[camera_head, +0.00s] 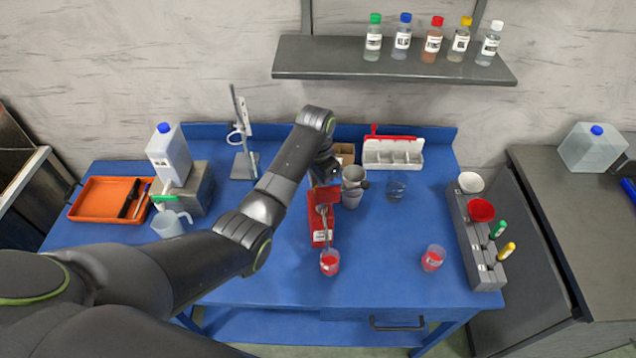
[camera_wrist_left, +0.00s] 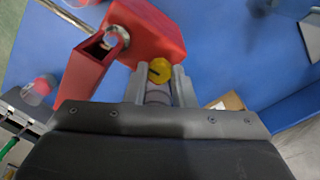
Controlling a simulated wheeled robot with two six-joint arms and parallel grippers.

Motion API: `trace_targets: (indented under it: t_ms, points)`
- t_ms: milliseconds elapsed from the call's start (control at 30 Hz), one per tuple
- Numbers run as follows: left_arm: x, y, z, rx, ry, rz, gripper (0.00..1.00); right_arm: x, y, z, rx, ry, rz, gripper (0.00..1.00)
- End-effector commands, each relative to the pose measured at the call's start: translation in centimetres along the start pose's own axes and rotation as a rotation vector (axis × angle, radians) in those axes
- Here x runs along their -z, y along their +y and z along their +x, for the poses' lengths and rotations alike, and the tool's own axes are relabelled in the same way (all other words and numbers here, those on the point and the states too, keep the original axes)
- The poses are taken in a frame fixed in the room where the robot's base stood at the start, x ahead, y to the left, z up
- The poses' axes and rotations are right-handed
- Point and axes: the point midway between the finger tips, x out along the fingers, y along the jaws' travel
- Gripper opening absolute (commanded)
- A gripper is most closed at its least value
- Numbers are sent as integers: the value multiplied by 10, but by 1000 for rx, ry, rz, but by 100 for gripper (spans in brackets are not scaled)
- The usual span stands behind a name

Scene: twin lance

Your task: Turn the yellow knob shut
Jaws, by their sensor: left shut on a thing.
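The yellow knob (camera_wrist_left: 159,70) sits on the red stand (camera_wrist_left: 150,30) in the left wrist view, with a dark slot mark on its face. My left gripper (camera_wrist_left: 160,84) has one finger on each side of the knob and is shut on it. In the head view the left gripper (camera_head: 325,176) is at the top of the red stand (camera_head: 317,228), and the knob is hidden there. A thin metal spout (camera_head: 326,222) runs from the stand down to a clear cup with red contents (camera_head: 329,262). My right gripper is not in view.
Another cup with red contents (camera_head: 433,258) stands to the right. Grey cups (camera_head: 353,192) and a clear glass (camera_head: 396,187) stand close right of the stand. A grey rack (camera_head: 470,238) lines the right edge. The blue table's (camera_head: 380,285) front middle is clear.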

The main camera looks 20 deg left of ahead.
Motion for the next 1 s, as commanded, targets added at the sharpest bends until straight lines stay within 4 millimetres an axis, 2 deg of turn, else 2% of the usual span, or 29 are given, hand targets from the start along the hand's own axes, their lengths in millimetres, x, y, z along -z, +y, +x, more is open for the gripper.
trace_targets:
  t_ms: [300, 733, 767, 900, 1000]
  points:
    - [1, 1, 0, -2, -2, 84, 0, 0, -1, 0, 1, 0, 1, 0]
    - [0, 1, 0, -2, -3, 92, 0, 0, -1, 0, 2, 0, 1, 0]
    - [0, 1, 0, -2, -3, 92, 24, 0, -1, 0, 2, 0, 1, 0]
    - [0, 1, 0, -2, -4, 91, 42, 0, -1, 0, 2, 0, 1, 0]
    - [0, 1, 0, -2, -4, 91, 45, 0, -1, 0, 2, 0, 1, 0]
